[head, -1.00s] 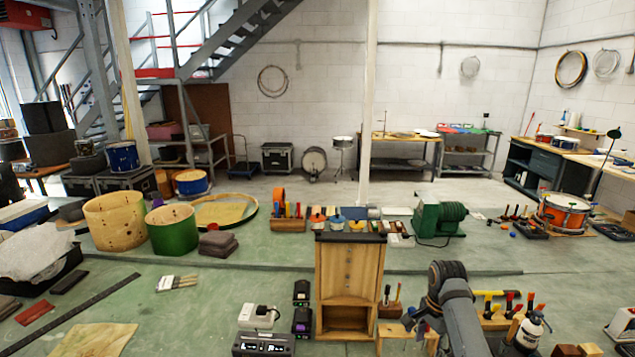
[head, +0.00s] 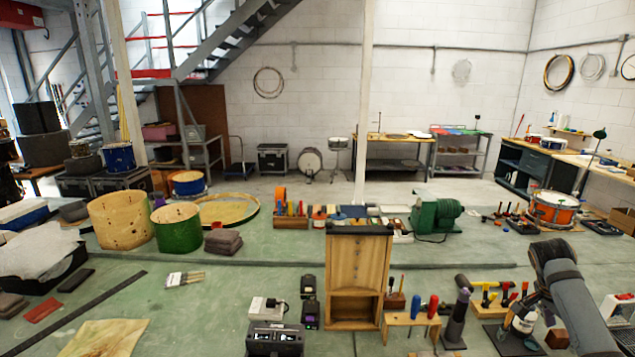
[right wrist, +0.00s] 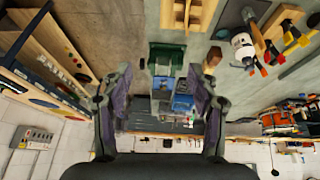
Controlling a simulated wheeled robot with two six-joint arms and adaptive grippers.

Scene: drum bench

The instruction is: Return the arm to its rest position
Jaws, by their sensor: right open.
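My right arm (head: 575,290) rises from the lower right corner of the head view. Its raised bend stands in front of the tool rack area. The dark wrist comes down left of it, and my right gripper (head: 445,348) is low at the bottom edge, its fingertips hard to make out. In the right wrist view the two dark fingers of that gripper (right wrist: 160,105) stand wide apart with nothing held between them. Beyond the gap lie green and blue things in the background. My left arm and gripper do not show.
A wooden cabinet (head: 371,262) stands left of the right gripper. A small wooden rack (head: 411,319) with screwdrivers stands close to the wrist. A white bottle (head: 523,320) is partly behind the arm. A green machine (head: 436,216) and an orange drum (head: 553,210) stand farther back.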

